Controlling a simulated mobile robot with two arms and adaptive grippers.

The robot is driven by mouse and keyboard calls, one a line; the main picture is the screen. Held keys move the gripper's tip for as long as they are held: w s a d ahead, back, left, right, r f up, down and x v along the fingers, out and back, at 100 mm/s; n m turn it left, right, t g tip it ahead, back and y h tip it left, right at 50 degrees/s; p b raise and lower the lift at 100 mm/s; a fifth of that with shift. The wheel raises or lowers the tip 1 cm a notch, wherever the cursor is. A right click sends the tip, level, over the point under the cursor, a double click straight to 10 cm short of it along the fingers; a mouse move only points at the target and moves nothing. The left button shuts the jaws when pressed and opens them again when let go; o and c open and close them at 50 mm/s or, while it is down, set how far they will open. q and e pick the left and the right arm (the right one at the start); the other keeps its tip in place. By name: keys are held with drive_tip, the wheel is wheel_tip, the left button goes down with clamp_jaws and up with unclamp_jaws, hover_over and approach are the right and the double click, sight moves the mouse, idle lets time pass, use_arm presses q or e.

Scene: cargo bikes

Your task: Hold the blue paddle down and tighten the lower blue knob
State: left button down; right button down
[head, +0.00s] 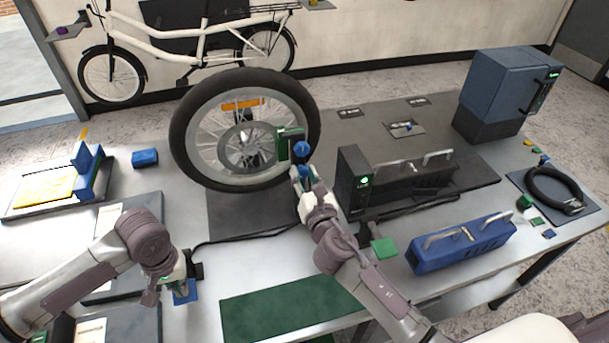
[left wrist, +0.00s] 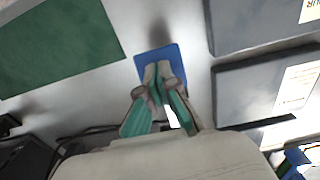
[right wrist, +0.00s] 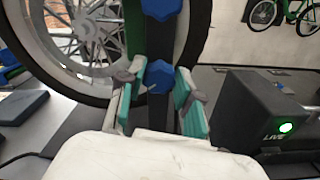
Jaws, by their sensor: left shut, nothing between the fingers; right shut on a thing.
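The blue paddle (head: 188,296) lies flat on the grey table at lower left; it also shows in the left wrist view (left wrist: 148,60). My left gripper (head: 180,288) is shut and empty, its fingertips (left wrist: 158,72) over the paddle. I cannot tell whether they press on it. The lower blue knob (right wrist: 158,76) sits on a dark upright beside the wheel, below an upper blue knob (right wrist: 161,8), which also shows in the head view (head: 301,149). My right gripper (head: 304,176) is shut on the lower knob, one finger on each side, partly hiding it in the head view.
A spoked wheel (head: 180,130) stands just left of the knobs. A black box with a lit green light (head: 352,175) stands close on their right; its label reads LIVE in the right wrist view.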

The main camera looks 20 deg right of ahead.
drive_tip(key=m, duration=0.5)
drive_tip(key=shift+f+m, duration=0.1)
drive_tip(key=shift+m, duration=0.3)
drive_tip(key=m, duration=0.6)
drive_tip(key=shift+d, duration=0.1)
drive_tip(key=m, duration=0.6)
drive_tip(key=shift+f+m, duration=0.1)
drive_tip(key=shift+m, duration=0.3)
drive_tip(key=m, duration=0.5)
drive_tip(key=shift+m, duration=0.4)
drive_tip(key=c, duration=0.8)
unclamp_jaws()
drive_tip(key=shift+o, duration=0.2)
